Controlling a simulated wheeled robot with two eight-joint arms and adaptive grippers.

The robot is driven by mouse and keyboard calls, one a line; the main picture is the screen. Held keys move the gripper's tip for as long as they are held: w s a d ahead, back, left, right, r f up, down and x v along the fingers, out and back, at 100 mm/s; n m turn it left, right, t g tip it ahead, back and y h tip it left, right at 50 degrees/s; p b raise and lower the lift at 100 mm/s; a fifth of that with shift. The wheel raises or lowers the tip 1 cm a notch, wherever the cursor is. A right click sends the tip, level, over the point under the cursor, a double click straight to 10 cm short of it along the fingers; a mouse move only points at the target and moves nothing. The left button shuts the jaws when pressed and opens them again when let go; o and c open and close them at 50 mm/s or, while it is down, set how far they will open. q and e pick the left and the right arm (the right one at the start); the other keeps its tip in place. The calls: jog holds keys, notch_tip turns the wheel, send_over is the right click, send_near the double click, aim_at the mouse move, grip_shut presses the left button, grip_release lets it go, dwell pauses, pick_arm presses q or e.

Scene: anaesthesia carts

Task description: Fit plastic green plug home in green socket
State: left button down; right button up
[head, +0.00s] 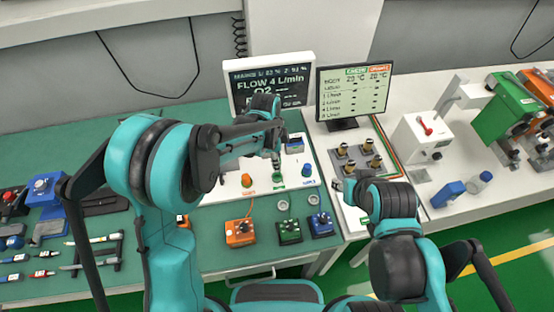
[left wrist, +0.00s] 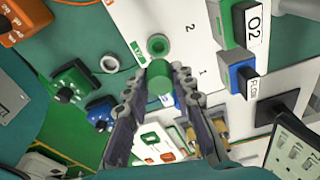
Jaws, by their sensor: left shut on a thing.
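The green socket (left wrist: 157,45) is a green ring with a darker opening on the white panel, near the top middle of the left wrist view. It also shows in the head view (head: 278,178), between an orange and a blue fitting. My left gripper (left wrist: 157,92) is shut on the green plug (left wrist: 159,80), a green cylinder between its fingertips. The plug appears just apart from the socket; its depth is hard to judge. In the head view my left gripper (head: 275,158) is above the socket and hides most of the plug. My right gripper (head: 340,185) is at the panel's right; its jaws are unclear.
Orange (head: 240,232), green (head: 289,232) and blue (head: 321,224) boxes with knobs stand in front of the panel. A monitor (head: 352,92) and a FLOW display (head: 262,85) stand behind. Brass fittings (head: 358,160) are to the right. Tools lie far left.

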pick_arm(q)
jog(key=shift+f+b, duration=1.7)
jog(key=shift+f, duration=0.7)
jog(key=shift+b, duration=0.35)
jog(key=shift+f+b, duration=0.9)
jog(key=shift+f, duration=0.15)
jog(key=c, duration=1.2)
grip_release()
jog(key=shift+r, duration=0.1)
jog(key=r, duration=0.4)
jog(key=a+r, duration=0.1)
jog(key=r, duration=0.6)
jog(key=shift+a+r, duration=0.25)
jog(key=shift+r, duration=0.15)
